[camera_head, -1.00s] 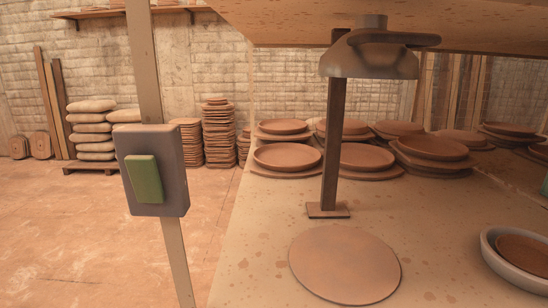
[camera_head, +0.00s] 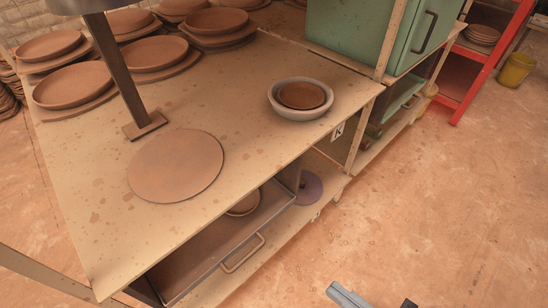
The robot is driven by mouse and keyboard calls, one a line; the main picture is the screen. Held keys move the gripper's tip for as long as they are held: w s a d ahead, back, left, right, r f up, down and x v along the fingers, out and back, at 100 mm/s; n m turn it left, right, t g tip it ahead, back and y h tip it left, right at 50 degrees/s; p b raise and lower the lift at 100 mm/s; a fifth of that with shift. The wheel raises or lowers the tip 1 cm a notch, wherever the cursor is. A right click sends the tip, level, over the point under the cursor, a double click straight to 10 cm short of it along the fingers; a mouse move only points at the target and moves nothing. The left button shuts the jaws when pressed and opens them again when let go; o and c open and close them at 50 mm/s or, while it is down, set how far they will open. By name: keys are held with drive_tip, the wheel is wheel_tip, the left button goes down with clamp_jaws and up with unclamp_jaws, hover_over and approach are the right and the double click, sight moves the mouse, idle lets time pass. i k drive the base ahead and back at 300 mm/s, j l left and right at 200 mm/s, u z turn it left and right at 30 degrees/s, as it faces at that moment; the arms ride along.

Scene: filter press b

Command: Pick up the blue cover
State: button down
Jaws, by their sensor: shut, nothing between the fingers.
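I see nothing in the head view that is clearly a blue cover. A flat purple-grey disc (camera_head: 309,187) is on the lower shelf, partly hidden behind the shelf post and drawer; I cannot tell what it is. Only a light grey piece and a dark tip of my own arm show at the bottom edge. My gripper's fingers cannot be made out in this view.
The worktable (camera_head: 240,110) bears a round clay slab (camera_head: 175,165), a grey bowl (camera_head: 276,106) with brown contents, a lamp stand (camera_head: 124,80) and several clay plates. An open drawer (camera_head: 225,240) juts out below. A green cabinet (camera_head: 350,35) and red shelf (camera_head: 490,60) stand behind. Floor at right is clear.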

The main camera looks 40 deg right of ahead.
sight(311, 187)
drive_tip(key=i+l+u, duration=0.2)
drive_tip(key=l+u, duration=0.15)
drive_tip(key=l, duration=0.45)
drive_tip(key=l+u, duration=0.35)
drive_tip(key=l, duration=0.5)
drive_tip(key=l+u, duration=0.35)
drive_tip(key=l, duration=0.5)
